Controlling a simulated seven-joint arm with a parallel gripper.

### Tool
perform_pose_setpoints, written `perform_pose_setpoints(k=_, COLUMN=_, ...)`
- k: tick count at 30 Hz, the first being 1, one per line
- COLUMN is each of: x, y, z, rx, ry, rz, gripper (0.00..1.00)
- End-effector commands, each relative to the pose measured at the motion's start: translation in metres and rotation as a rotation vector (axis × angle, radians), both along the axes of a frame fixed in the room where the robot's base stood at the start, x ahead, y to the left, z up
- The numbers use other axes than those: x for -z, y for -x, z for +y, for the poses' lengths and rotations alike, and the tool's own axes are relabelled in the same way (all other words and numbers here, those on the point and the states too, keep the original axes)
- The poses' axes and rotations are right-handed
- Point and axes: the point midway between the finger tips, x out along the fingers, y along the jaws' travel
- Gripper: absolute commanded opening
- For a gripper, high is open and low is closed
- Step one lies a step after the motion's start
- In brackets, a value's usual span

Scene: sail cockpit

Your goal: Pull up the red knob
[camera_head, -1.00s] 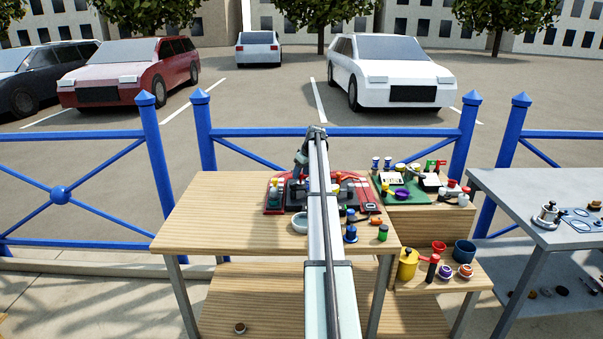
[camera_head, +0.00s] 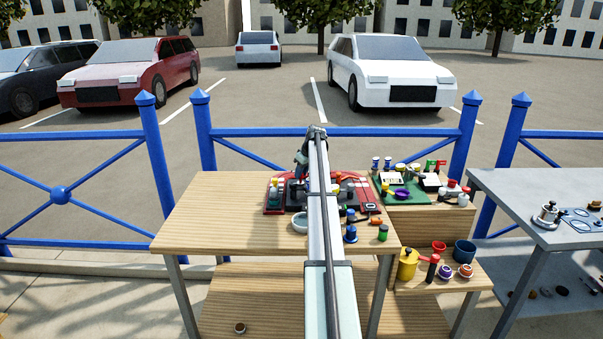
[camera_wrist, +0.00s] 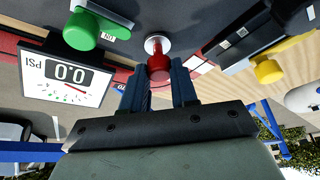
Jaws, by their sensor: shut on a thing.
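The red knob (camera_wrist: 158,66) shows in the wrist view at the upper middle, on a pale round base against the dark panel. My gripper (camera_wrist: 158,84) has its two dark blue fingers on either side of the red knob, shut on it. In the head view my own arm covers the middle of the red-and-dark panel (camera_head: 273,202), so the red knob cannot be made out there.
In the wrist view a green knob (camera_wrist: 82,30) and a gauge reading 0.0 PSI (camera_wrist: 68,76) are at left, and a yellow knob (camera_wrist: 268,70) is at right. In the head view the wooden table (camera_head: 215,215) has free room at left.

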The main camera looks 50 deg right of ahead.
Motion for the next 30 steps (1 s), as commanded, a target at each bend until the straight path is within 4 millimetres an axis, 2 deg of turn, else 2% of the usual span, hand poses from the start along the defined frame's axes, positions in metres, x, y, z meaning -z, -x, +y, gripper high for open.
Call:
perform_pose_setpoints(k=5, x=-0.001, y=0.0, z=0.0, rx=0.0, ry=0.0, rz=0.0, gripper=0.0)
perform_pose_setpoints(k=12, x=-0.024, y=0.0, z=0.0, rx=-0.001, ry=0.001, rz=0.0, gripper=0.0)
perform_pose_setpoints(k=20, x=-0.026, y=0.0, z=0.0, rx=0.0, ry=0.001, rz=-0.002, gripper=0.0)
perform_pose_setpoints(k=21, x=-0.026, y=0.0, z=0.0, rx=0.0, ry=0.001, rz=-0.002, gripper=0.32)
perform_pose_setpoints(k=28, x=-0.025, y=0.0, z=0.0, rx=0.0, ry=0.001, rz=-0.001, gripper=0.54)
perform_pose_setpoints(k=30, x=-0.025, y=0.0, z=0.0, rx=0.0, ry=0.0, rz=-0.001, gripper=0.54)
